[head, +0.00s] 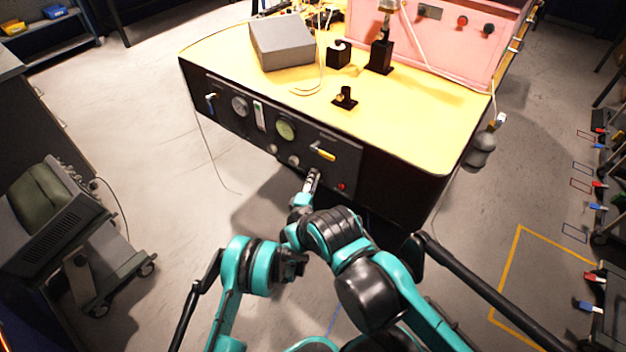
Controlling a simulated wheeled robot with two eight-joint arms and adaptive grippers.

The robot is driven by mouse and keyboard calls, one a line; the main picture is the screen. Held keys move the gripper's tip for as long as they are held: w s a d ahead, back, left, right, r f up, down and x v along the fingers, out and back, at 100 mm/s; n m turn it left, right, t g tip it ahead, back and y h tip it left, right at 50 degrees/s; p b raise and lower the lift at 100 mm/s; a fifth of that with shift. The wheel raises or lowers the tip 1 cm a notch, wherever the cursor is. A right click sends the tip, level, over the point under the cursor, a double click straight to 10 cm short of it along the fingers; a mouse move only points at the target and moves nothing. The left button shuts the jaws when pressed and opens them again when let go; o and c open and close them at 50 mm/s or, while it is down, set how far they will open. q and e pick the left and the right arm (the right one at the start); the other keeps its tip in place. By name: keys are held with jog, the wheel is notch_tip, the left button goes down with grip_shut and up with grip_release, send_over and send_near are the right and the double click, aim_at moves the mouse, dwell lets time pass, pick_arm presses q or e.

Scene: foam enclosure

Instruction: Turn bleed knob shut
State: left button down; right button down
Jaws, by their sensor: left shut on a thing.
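The dark control panel (240,127) is on the front side of a yellow-topped bench. My left gripper (313,176) is against the panel's lower part, below the yellow lever handle (322,152). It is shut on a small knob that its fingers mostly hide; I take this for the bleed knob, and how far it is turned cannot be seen. Two other round pale knobs (293,161) and (277,149) sit to its left. My right gripper cannot be made out; arm links fill the lower middle.
A red button (341,186) is just right of the gripper. Gauges (285,129) sit further left. A grey box (282,42) and black fittings (345,97) stand on the bench top. A grey cart (55,225) is at left. Floor around the bench is mostly clear.

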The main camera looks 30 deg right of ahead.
pick_arm(q)
jog(key=c, duration=1.2)
grip_release()
